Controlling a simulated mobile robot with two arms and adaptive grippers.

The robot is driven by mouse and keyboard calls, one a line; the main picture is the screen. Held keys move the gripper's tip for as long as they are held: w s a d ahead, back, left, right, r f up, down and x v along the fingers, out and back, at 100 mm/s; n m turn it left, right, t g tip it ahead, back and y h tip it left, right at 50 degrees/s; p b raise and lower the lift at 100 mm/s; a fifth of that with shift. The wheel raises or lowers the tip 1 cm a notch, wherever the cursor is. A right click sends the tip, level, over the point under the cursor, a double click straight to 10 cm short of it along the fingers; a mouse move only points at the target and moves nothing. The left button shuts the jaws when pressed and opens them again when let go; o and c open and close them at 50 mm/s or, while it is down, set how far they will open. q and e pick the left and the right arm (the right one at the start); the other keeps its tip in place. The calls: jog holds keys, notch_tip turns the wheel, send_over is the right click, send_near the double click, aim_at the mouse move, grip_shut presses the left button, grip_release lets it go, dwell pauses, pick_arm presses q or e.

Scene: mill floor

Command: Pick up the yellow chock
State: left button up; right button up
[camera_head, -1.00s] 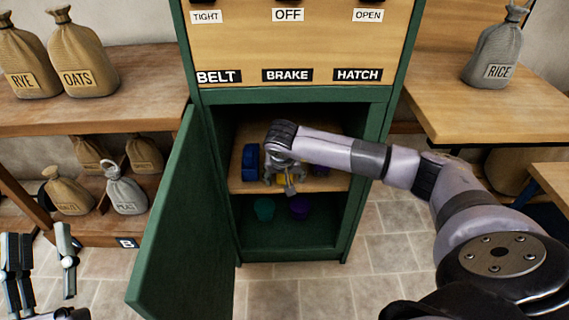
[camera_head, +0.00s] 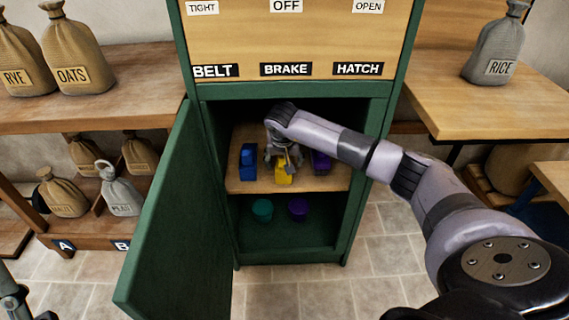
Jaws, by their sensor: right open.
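The yellow chock (camera_head: 284,174) sits on the upper shelf (camera_head: 240,183) inside the open green cabinet, between a blue chock (camera_head: 248,162) on its left and a purple chock (camera_head: 321,163) on its right. My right gripper (camera_head: 284,163) is open, with its fingers at the top of the yellow chock and partly hiding it. I cannot tell whether the fingers touch it. Part of my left gripper (camera_head: 14,300) shows at the lower left edge; its fingertips are out of frame.
The green cabinet door (camera_head: 170,215) stands open to the left. Shelves with sacks (camera_head: 78,55) stand at the left. A table (camera_head: 480,95) with a rice sack (camera_head: 497,45) is at the right.

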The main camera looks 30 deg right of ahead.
jog(key=shift+c, duration=0.5)
jog(key=c, duration=1.3)
jog(key=shift+r, duration=0.1)
